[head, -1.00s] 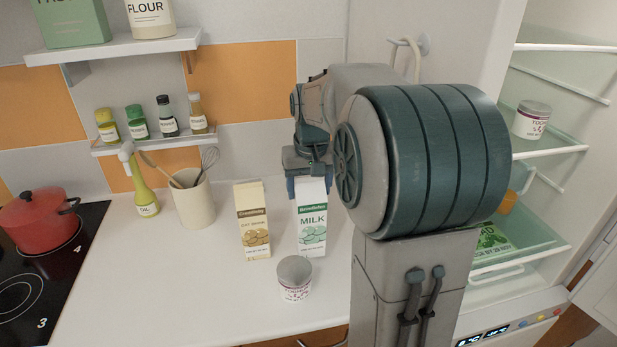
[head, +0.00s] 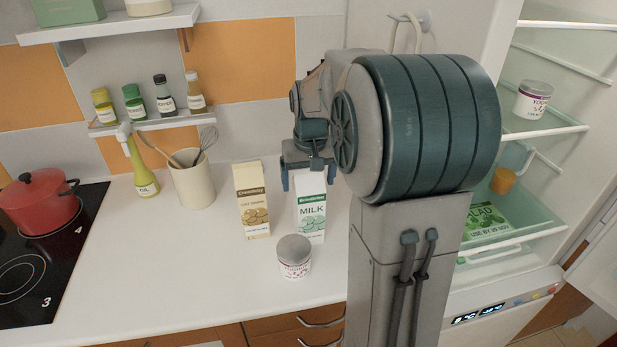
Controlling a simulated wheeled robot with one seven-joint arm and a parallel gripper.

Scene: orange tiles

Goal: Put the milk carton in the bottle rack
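The milk carton (head: 311,215), white with green print, stands upright on the white counter in the head view. My gripper (head: 308,181) points down at its top, with one blue finger on each side. The fingers look spread wider than the carton, with a small gap at the left. I cannot tell how deep they reach around it. I cannot clearly make out a bottle rack. The open fridge (head: 535,130) is at the right, partly hidden by my arm.
An oat drink carton (head: 252,205) stands close left of the milk. A yogurt tub (head: 294,257) stands in front. A utensil crock (head: 192,180), oil bottle (head: 140,170) and red pot (head: 38,203) are further left. The fridge holds another yogurt tub (head: 533,100) and a salad pack (head: 486,220).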

